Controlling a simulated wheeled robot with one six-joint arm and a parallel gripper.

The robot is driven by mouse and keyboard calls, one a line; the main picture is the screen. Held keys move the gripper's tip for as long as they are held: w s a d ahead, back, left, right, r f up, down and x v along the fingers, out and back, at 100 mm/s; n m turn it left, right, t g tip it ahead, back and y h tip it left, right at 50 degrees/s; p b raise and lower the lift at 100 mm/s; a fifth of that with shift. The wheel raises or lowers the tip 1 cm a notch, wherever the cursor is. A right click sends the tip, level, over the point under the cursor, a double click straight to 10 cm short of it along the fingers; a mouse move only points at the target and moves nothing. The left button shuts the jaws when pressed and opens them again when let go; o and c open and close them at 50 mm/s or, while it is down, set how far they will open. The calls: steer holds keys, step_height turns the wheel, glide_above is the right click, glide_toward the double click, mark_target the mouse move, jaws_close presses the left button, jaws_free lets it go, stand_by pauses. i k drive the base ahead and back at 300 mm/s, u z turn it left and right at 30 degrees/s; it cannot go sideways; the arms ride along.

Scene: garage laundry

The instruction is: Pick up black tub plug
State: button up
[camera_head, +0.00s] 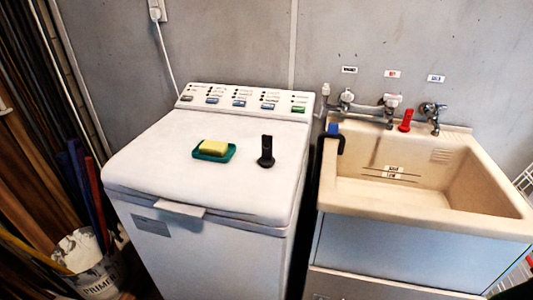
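A black tub plug (266,152) stands on the white lid of the top-loading washing machine (150,160), right of the lid's middle. It has a tall narrow upper part and a small round base. Just to its left, and apart from it, a yellow sponge (213,147) lies in a green dish (199,154). My gripper does not show in this view.
A beige tub sink (330,192) stands right of the washer, with taps (393,102) and a red fitting (405,121) behind it. A black hooked piece (326,142) with a blue part sits at its left rim. A primer bucket (95,280) stands at lower left.

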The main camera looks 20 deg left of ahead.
mark_target(268, 161)
steer(key=k, duration=0.55)
steer(key=u, duration=0.1)
steer(key=i, duration=0.45)
steer(key=u, duration=0.75)
steer(key=i, duration=0.8)
steer(key=u, duration=0.6)
